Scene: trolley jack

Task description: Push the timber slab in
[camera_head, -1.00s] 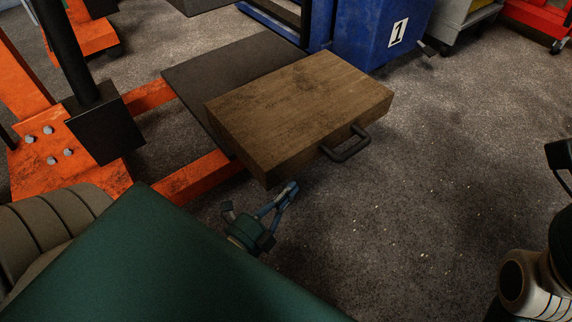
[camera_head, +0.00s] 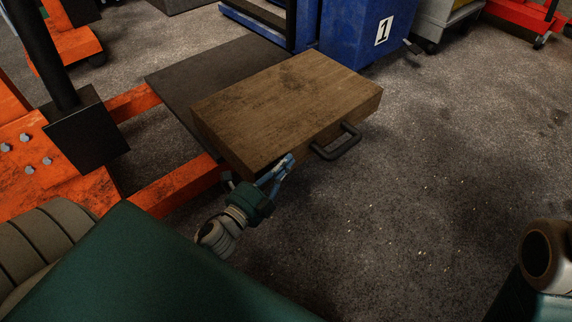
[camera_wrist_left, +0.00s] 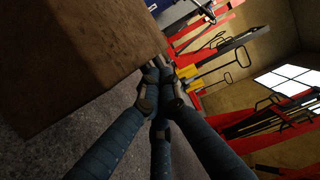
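The timber slab (camera_head: 290,105) is a thick brown wooden block with a dark handle (camera_head: 337,143) on its front side. It lies partly over a dark flat plate (camera_head: 180,75) and sticks out toward the lower right. My left gripper (camera_head: 285,164) is at the slab's near lower corner, just left of the handle. In the left wrist view its fingertips (camera_wrist_left: 160,82) come together with nothing seen between them, and the slab (camera_wrist_left: 75,60) fills the upper left close beside them. I cannot tell if they touch it. My right gripper is out of view.
An orange frame (camera_head: 180,187) with a dark post (camera_head: 42,50) stands at the left. A blue box marked 1 (camera_head: 350,35) stands behind the slab. The carpeted floor (camera_head: 430,170) to the right is clear.

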